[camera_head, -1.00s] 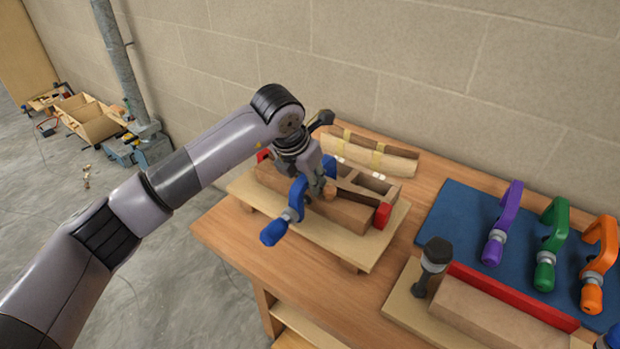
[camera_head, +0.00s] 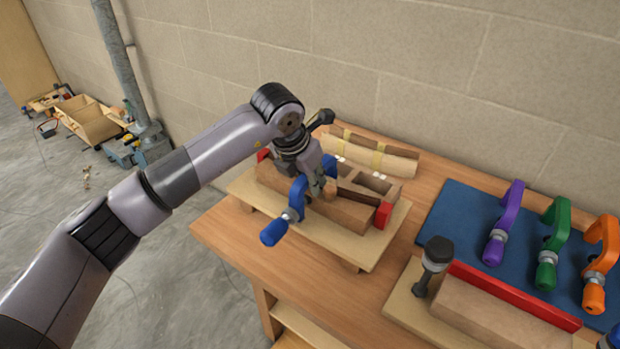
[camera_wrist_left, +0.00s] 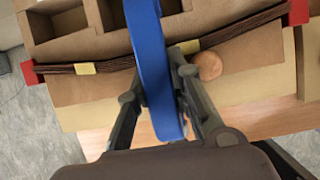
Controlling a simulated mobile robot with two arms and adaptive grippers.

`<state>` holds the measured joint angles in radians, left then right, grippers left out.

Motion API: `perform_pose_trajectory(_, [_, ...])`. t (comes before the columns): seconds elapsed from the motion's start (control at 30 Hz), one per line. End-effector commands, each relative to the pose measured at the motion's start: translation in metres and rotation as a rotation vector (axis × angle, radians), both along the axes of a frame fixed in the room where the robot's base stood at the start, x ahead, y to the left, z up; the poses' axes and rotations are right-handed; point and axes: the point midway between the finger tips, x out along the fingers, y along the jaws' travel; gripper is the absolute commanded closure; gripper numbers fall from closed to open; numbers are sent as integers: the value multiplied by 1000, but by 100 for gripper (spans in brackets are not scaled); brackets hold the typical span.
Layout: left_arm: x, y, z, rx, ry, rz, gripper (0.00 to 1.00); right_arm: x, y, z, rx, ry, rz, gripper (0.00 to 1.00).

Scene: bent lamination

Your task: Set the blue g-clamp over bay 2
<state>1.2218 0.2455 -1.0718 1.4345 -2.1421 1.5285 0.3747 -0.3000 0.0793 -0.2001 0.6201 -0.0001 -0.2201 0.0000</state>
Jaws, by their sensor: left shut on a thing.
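The blue g-clamp (camera_head: 273,231) is over the wooden bending form (camera_head: 345,211) on the left board. Its handle hangs out past the front of the form, and its frame also shows in the left wrist view (camera_wrist_left: 150,65). My left gripper (camera_head: 318,188) is shut on the clamp's frame, with a finger on each side in the wrist view. The dark bent strips (camera_wrist_left: 105,66) run through the form between red end blocks (camera_wrist_left: 29,72). A round wooden piece (camera_wrist_left: 208,66) sits right beside the gripper. I cannot tell which bay is number 2, nor whether the clamp touches the form.
A second form with a red strip (camera_head: 510,296) lies in front. A pale curved piece (camera_head: 368,155) lies behind.

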Motion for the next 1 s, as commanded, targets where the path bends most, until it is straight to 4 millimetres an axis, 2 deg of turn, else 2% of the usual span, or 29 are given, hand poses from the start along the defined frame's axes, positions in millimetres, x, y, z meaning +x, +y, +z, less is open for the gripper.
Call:
perform_pose_trajectory(0.03, [-4,2,-11,13,19,-1,100,0,0,-1,0,0,0,100])
perform_pose_trajectory(0.13, [-4,2,-11,13,19,0,100,0,1,-1,1,0,0,100])
perform_pose_trajectory(0.17, [-4,2,-11,13,19,0,80,0,1,-1,1,0,0,100])
perform_pose_trajectory(0.5, [-3,2,-11,14,19,0,57,0,0,-1,1,0,-1,100])
perform_pose_trajectory(0.87, [-4,2,-10,14,17,-2,57,0,-2,-1,-2,0,1,100])
perform_pose_trajectory(1.0, [-5,4,-1,12,14,-1,57,0,-2,-1,-2,0,1,100])
